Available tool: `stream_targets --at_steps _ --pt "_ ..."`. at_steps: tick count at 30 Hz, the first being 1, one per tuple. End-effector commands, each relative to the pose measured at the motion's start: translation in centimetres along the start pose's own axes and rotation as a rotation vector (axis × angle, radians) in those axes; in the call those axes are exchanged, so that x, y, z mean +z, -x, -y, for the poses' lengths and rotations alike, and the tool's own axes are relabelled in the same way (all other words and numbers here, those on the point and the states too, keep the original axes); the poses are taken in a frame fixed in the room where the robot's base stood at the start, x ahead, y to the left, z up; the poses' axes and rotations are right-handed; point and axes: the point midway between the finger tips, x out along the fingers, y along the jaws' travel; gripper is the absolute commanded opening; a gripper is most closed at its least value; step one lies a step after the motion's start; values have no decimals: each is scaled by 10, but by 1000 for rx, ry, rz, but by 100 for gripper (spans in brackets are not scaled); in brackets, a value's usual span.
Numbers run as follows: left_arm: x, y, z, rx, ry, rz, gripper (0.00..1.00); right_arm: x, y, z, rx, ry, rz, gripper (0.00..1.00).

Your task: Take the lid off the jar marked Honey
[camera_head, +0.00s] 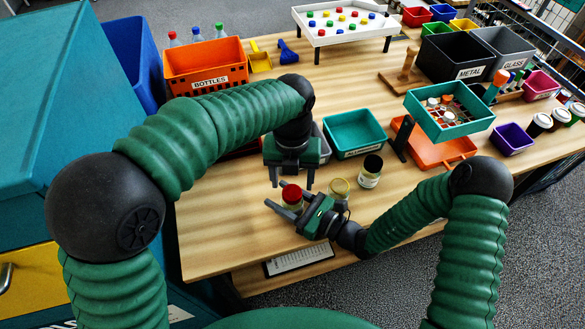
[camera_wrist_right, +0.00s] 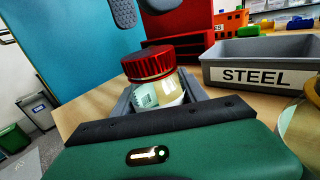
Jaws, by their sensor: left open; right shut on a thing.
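A jar with a red ribbed lid (camera_head: 291,194) stands upright between the fingers of my right gripper (camera_head: 281,197), which is shut on its body. In the right wrist view the red lid (camera_wrist_right: 150,64) is on the jar (camera_wrist_right: 147,95); its pale label is too unclear to read. My left gripper (camera_head: 291,180) is open, pointing down just above the red lid; its fingertips (camera_wrist_right: 140,9) show above the lid in the wrist view. A jar with a yellowish lid (camera_head: 339,187) stands right of it, partly hidden by my right gripper. A black-lidded jar (camera_head: 371,168) stands further right, label unreadable.
A grey STEEL bin (camera_wrist_right: 262,76) and a teal bin (camera_head: 354,131) stand behind the jars. An orange BOTTLES crate (camera_head: 207,67) is at the back left. The table left of the jars is clear.

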Motion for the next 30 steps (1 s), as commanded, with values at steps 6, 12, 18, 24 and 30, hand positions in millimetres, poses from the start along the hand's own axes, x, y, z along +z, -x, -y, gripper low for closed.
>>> stream_targets --at_steps 6,12,18,24,30 --pt "-1 -33 0 0 0 -1 61 0 0 0 0 0 1 0" --pt "0 -38 0 -1 2 2 61 0 0 0 0 0 1 0" --pt "0 -38 0 -1 2 1 50 0 0 0 0 0 1 0" --pt "0 -38 1 -1 2 1 24 0 0 0 0 0 1 0" --pt "0 -38 1 -1 2 1 0 0 0 0 0 0 1 0"
